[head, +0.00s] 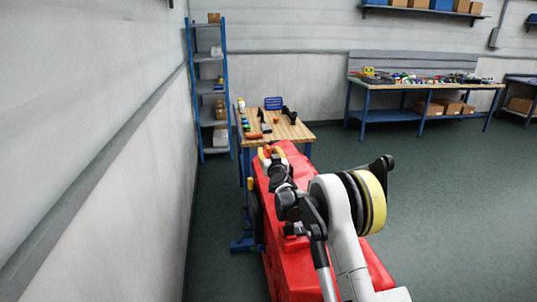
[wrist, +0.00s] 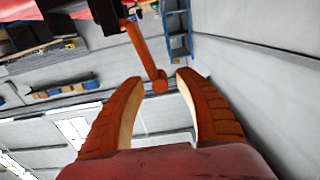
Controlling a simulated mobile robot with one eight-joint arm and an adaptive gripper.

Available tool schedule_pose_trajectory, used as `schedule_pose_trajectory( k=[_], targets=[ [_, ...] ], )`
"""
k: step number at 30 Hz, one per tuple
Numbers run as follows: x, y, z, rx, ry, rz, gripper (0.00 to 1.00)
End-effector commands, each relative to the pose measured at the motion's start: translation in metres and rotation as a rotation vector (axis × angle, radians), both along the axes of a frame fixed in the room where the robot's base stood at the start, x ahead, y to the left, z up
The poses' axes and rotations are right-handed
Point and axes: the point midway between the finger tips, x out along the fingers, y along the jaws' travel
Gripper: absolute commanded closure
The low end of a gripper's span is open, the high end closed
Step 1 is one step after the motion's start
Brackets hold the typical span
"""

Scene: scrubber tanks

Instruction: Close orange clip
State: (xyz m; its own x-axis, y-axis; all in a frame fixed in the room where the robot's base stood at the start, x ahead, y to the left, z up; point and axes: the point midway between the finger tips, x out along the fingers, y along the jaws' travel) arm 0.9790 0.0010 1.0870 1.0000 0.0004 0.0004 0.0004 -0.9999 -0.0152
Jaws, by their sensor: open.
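The orange clip (wrist: 146,52) shows in the wrist view as a thin bar with a rounded end. It hangs from a dark part at the top of that picture and its rounded end lies near the gap between my fingertips. My gripper (wrist: 157,80) is open, with one orange-brown finger on each side and nothing held between them. Whether a finger touches the clip I cannot tell. In the head view my gripper (head: 269,153) is small, at the far end of the red tank (head: 292,258). I cannot make out the clip there.
A wooden-topped table (head: 290,132) with tools stands beyond the tank. A blue shelf rack (head: 208,90) stands by the left wall. A long workbench (head: 425,86) is at the back right. The green floor (head: 440,190) on the right is clear.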

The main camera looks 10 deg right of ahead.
Motion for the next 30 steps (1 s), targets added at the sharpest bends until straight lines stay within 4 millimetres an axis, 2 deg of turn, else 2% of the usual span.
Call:
schedule_pose_trajectory(
  k=[9, 11, 13, 14, 24, 30],
  targets=[
    [0.0032, 0.0001, 0.0003, -0.001, 0.0, 0.0, 0.59],
    [0.0032, 0.0001, 0.0003, -0.001, 0.0, 0.0, 0.75],
    [0.0031, 0.0, 0.0003, -0.001, 0.0, 0.0, 0.97],
    [0.0031, 0.0001, 0.0002, -0.001, 0.0, 0.0, 1.0],
    [0.003, 0.0004, 0.0002, 0.009, 0.001, 0.001, 1.0],
    [0.003, -0.0009, 0.0013, 0.087, 0.002, 0.001, 1.0]
  ],
)
